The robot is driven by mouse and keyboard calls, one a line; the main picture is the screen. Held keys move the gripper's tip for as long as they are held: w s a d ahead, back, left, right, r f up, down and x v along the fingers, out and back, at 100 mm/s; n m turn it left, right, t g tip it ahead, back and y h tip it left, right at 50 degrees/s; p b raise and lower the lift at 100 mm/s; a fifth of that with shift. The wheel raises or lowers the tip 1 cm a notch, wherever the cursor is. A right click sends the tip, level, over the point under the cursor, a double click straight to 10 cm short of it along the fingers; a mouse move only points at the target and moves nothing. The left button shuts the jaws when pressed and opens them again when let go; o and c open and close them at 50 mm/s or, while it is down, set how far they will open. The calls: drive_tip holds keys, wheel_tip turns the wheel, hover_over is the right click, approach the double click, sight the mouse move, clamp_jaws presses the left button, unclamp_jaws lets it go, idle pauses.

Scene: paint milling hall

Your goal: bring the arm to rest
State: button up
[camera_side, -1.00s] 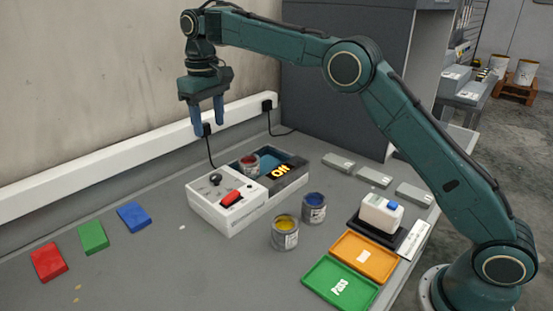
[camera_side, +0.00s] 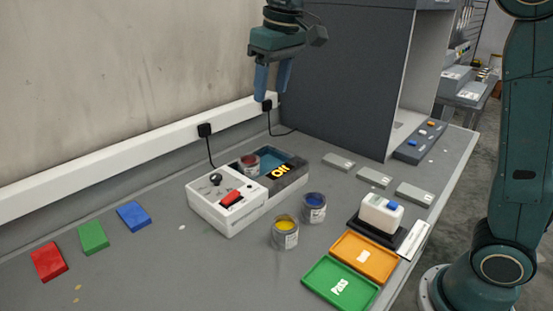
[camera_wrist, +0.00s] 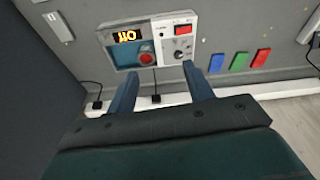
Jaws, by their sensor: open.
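My gripper (camera_side: 272,82) hangs high above the back of the bench, in front of the wall, with its blue fingers pointing down. It is open and empty; in the wrist view (camera_wrist: 160,88) the two fingers stand apart with nothing between them. Below it, a white control box (camera_side: 228,208) with a black knob and a red switch stands on the bench. A red paint can (camera_side: 250,163) sits in this unit. My gripper touches none of these.
Yellow (camera_side: 285,232) and blue (camera_side: 314,208) paint cans stand mid-bench. A white bottle (camera_side: 381,214) stands on a black plate beside orange (camera_side: 364,256) and green (camera_side: 340,284) trays. Red, green and blue blocks (camera_side: 93,236) lie at left. A large grey cabinet (camera_side: 345,80) rises behind.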

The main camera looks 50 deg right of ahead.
drive_tip(key=s+d+f+t, duration=0.1)
drive_tip(key=s+f, duration=0.2)
drive_tip(key=s, duration=0.5)
drive_tip(key=s+d+f+t, duration=0.1)
drive_tip(key=s+d+f, duration=0.1)
drive_tip(key=s, duration=0.7)
drive_tip(key=s+d+f+m+t, duration=0.1)
drive_tip(key=s+f, duration=0.3)
drive_tip(key=s, duration=0.5)
drive_tip(key=shift+s+d, duration=0.2)
drive_tip(key=shift+d, duration=0.15)
